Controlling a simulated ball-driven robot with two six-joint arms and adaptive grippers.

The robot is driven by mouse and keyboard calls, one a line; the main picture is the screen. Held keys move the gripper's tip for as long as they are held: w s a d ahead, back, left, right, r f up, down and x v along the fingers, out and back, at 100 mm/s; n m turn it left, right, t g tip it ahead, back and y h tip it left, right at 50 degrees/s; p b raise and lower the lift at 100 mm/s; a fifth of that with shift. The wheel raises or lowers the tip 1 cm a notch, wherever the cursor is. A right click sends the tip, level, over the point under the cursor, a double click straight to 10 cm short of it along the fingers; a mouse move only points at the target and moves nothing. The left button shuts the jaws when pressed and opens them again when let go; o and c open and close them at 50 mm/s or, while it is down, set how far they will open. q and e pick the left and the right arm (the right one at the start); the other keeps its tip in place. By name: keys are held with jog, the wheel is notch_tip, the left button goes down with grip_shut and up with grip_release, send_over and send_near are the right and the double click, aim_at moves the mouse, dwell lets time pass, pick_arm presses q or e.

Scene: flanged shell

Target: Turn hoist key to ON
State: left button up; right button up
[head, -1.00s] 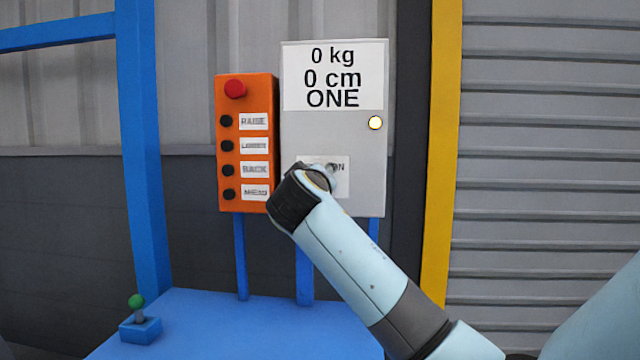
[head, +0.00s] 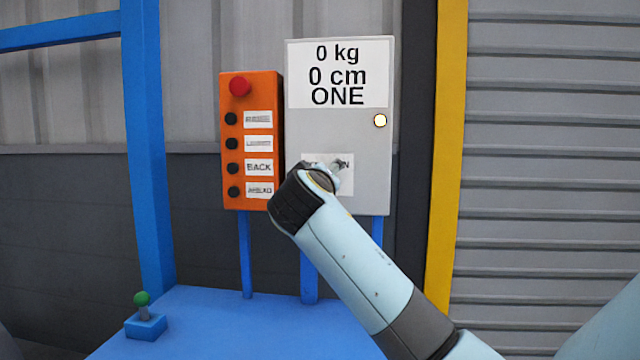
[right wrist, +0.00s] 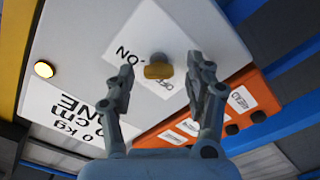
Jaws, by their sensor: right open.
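The hoist key (right wrist: 158,70) is a small brass-coloured knob on the grey control box (head: 340,130). It sits by a white label (right wrist: 170,90) lettered OFF and ON. In the right wrist view, my right gripper (right wrist: 161,75) is open, with one finger on each side of the key and gaps showing between. I cannot tell whether the fingertips reach the key's depth. In the head view my right wrist covers much of the label, and the key is not clear. The display reads 0 kg, 0 cm, ONE. A pale lamp (head: 380,120) shows beside it. My left gripper is not in view.
An orange button box (head: 252,140) with a red button (head: 240,86) and several black buttons stands just left of the grey box. A blue table (head: 230,325) lies below, with a green-knobbed lever (head: 143,318). A yellow post (head: 447,150) stands to the right.

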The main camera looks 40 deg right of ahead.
jog(key=v, duration=1)
jog(key=shift+s+a, duration=0.2)
jog(key=shift+a, duration=0.05)
jog(key=shift+f, duration=0.1)
